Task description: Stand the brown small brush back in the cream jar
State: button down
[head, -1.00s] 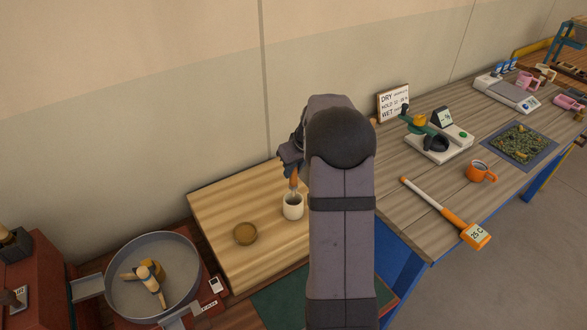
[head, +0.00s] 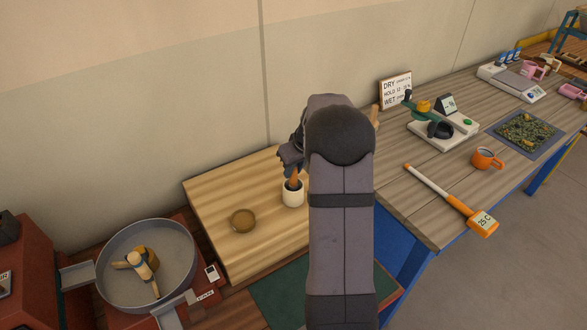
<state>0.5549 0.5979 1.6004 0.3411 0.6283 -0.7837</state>
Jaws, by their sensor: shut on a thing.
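The cream jar (head: 292,196) stands upright on the light wooden board, just left of my forearm. The brown small brush (head: 293,178) is upright, its lower end inside the jar's mouth and its upper end at my gripper. My gripper (head: 291,165) is directly above the jar, shut on the brush. The brush's lower tip is hidden by the jar wall, so I cannot tell whether it touches the bottom. My arm partly hides the gripper.
A small brown bowl (head: 243,220) sits on the wooden board (head: 225,190) left of the jar. A grey round pan (head: 165,232) holding wooden-handled tools is at the lower left. An orange mug (head: 487,158) and an orange-handled probe (head: 440,192) lie on the right table.

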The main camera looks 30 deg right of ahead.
jog(key=shift+f+b, duration=0.6)
jog(key=shift+f, duration=0.05)
dwell(0.7)
jog(key=c, duration=1.5)
grip_release()
jog(key=shift+b+v, duration=1.1)
jog(key=shift+v, duration=2.6)
